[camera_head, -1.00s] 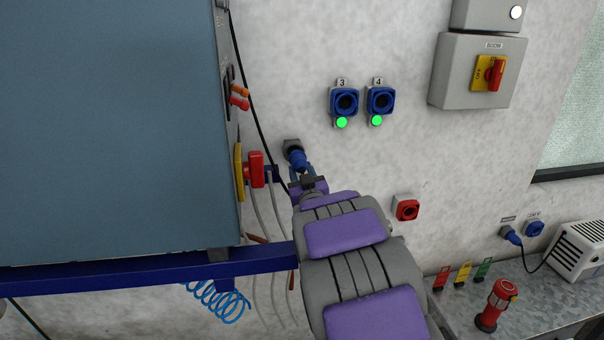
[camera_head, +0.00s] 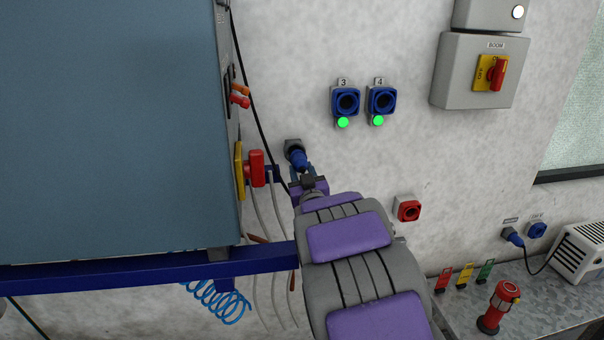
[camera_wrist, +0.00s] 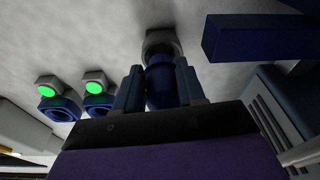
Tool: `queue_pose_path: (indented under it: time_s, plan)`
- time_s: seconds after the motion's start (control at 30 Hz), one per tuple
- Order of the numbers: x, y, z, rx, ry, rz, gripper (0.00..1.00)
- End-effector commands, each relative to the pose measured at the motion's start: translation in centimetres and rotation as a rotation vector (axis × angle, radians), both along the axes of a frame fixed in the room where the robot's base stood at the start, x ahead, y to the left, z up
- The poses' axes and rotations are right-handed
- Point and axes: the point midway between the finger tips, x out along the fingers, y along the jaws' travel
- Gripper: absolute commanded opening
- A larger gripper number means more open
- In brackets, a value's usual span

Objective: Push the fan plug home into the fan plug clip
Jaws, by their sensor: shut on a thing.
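The fan plug (camera_head: 299,160) is a blue plug at the wall, left of centre in the head view. The fan plug clip (camera_head: 292,145) is a dark grey block on the wall, directly behind the plug's front end. My gripper (camera_head: 303,174) is shut on the plug. In the wrist view my gripper (camera_wrist: 160,88) has one finger on each side of the blue plug (camera_wrist: 160,80), whose front end meets the grey clip (camera_wrist: 159,42). How deep the plug sits in the clip cannot be told.
Blue sockets 3 (camera_head: 346,102) and 4 (camera_head: 381,101), with green lights, are up and right. A red-handled switch (camera_head: 256,168) on the blue-grey cabinet (camera_head: 110,130) is close on the left. A red socket (camera_head: 408,210) is to the right.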

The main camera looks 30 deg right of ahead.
Motion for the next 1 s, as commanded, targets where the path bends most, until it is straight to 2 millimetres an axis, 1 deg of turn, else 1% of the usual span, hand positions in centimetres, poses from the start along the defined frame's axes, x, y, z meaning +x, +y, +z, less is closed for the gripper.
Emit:
queue_pose_path:
  time_s: [0.77,1.0]
  plan:
    - [0.14,0.28,0.09,-0.007,-0.001,-0.001,0.0]
    - [0.62,0.14,0.09,-0.008,-0.002,-0.001,0.0]
